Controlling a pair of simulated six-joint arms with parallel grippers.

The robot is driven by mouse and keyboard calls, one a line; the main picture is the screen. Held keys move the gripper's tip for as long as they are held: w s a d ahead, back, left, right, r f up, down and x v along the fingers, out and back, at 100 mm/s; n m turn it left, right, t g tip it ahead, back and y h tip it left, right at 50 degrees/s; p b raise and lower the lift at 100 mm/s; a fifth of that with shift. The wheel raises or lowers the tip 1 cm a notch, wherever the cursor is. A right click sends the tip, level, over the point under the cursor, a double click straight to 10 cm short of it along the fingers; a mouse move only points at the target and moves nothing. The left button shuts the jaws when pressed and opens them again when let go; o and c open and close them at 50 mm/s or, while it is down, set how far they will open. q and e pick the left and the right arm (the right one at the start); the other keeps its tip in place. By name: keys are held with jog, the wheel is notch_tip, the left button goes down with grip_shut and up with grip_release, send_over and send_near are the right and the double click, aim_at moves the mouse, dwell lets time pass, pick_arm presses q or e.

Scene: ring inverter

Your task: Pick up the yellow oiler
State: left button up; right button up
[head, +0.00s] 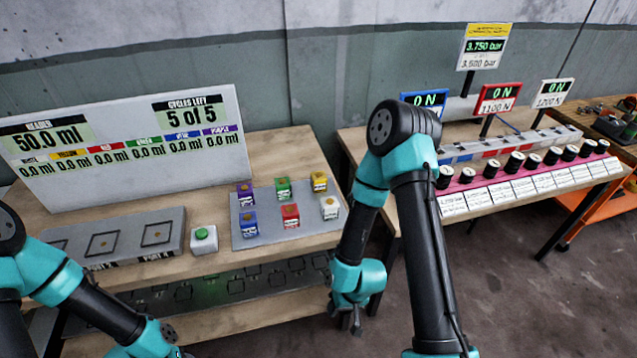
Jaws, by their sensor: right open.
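The yellow oiler (319,182) is a small block with a yellow top and a pale label. It stands upright at the back right of a grey tray (262,236), among other coloured blocks. My right gripper (350,322) is open and empty. It hangs low in front of the left bench's right end, well apart from the yellow oiler and nearer to me. My left arm comes in at the lower left, and its fingers are not visible.
Green (283,188), purple (245,194), blue (249,223), red (290,215) and white (329,207) blocks share the tray. A green button box (204,239) stands left of it. A display board (128,148) stands behind. The right bench carries a pink rack (520,180).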

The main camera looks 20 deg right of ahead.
pick_arm(q)
jog(key=o, duration=0.8)
jog(key=shift+c, duration=0.2)
